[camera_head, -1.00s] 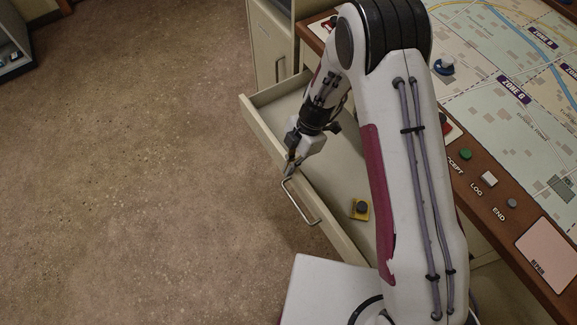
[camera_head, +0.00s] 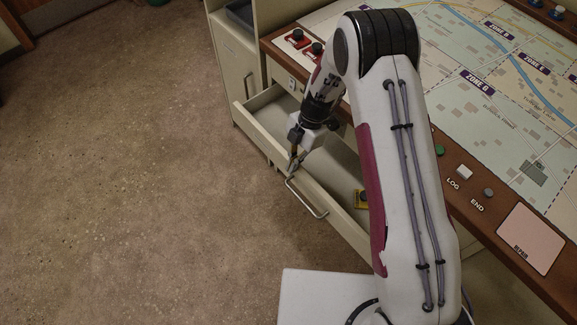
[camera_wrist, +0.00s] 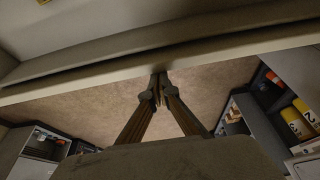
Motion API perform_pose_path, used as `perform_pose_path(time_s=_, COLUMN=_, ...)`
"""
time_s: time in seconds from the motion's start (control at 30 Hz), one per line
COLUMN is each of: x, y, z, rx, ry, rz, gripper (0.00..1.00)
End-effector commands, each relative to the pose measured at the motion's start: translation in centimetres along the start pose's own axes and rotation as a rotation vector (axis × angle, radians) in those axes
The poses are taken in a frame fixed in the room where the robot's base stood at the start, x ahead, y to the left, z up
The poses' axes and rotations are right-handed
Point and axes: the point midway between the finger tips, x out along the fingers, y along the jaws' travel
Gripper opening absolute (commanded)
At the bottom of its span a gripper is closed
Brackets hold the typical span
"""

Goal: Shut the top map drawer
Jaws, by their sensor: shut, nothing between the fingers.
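The top map drawer (camera_head: 338,216) is cream and stands partly open under the map console. Its front has a metal bar handle (camera_head: 308,200). My gripper (camera_head: 292,171) is shut and empty, with its tips at the outer side of the drawer front, by the handle's far end. In the wrist view my gripper's closed tips (camera_wrist: 158,88) meet the lower edge of the pale drawer front (camera_wrist: 90,72); whether they press on it I cannot tell. My arm hides the drawer's near right part.
A yellow item with a dark round top (camera_head: 361,198) lies in the drawer, partly hidden by my arm. The console top (camera_head: 475,60) carries a map and buttons. A cabinet (camera_head: 233,75) stands beyond the drawer. The floor (camera_head: 130,170) at left is clear.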

Motion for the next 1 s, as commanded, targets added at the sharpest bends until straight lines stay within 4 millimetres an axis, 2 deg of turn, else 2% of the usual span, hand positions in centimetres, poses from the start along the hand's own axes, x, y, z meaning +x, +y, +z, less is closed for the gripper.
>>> perform_pose_path(time_s=0.37, x=0.2, y=0.0, z=-0.5, rx=-0.001, ry=0.001, rz=-0.001, gripper=0.00)
perform_pose_path(time_s=0.57, x=0.7, y=0.0, z=-2.1, rx=-0.001, ry=0.001, rz=-0.002, gripper=0.00)
perform_pose_path(time_s=0.7, x=1.3, y=0.0, z=-3.9, rx=-0.003, ry=0.000, rz=-0.002, gripper=0.00)
perform_pose_path(time_s=1.0, x=-3.1, y=0.1, z=-3.8, rx=0.000, ry=-0.001, rz=0.004, gripper=0.00)
